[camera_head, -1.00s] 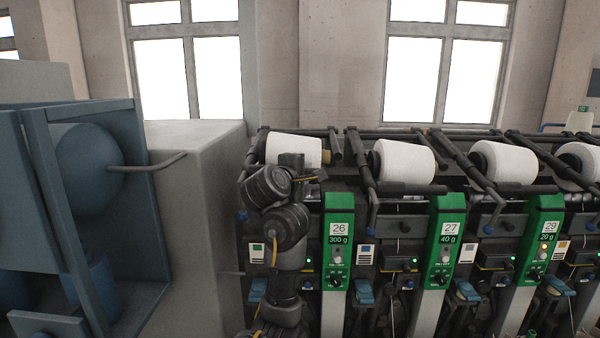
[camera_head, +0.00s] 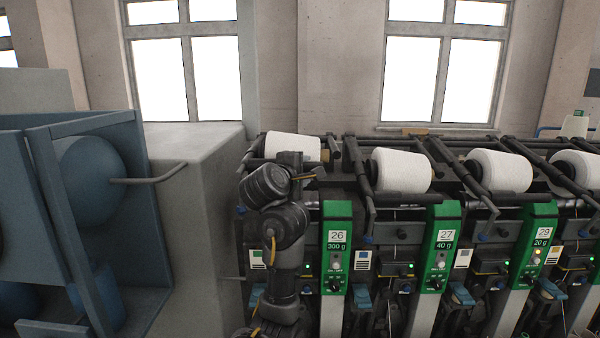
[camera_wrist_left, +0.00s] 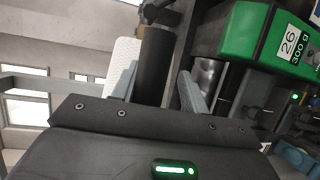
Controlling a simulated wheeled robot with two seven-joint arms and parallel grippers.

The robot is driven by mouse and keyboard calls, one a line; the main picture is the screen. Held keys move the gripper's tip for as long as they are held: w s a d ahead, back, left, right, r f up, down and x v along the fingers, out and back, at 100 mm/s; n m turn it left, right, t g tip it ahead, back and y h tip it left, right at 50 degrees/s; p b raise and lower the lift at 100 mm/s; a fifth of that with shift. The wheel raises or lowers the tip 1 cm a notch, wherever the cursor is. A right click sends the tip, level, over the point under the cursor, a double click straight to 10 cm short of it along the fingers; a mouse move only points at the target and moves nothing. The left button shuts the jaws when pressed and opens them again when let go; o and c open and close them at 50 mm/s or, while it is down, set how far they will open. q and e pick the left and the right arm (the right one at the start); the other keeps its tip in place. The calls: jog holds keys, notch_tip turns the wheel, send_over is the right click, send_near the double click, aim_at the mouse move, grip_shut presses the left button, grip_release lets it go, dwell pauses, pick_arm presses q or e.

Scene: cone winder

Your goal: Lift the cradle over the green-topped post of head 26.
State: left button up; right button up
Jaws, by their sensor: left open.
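Head 26 has a green-topped post (camera_head: 337,245) with a "26 / 300 g" label, just right of my left arm. Its green top also shows at the upper right of the left wrist view (camera_wrist_left: 245,35). A white yarn cone (camera_head: 293,147) sits in the dark cradle (camera_head: 333,149) above and left of the post. My left gripper (camera_head: 308,177) is in front of the cone and partly hides the cradle. In the left wrist view its pale fingers (camera_wrist_left: 160,92) are apart, with a dark cylinder (camera_wrist_left: 155,62) between or just beyond them. I cannot tell whether they touch it.
Heads 27 (camera_head: 441,245) and 29 (camera_head: 536,245) stand to the right, with white cones above. A grey housing (camera_head: 195,200) and a blue cabinet with a protruding rod (camera_head: 148,180) are close on the left. Wall and windows are behind.

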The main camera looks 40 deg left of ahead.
pick_arm(q)
jog(key=v, duration=1.1)
dwell(1.1)
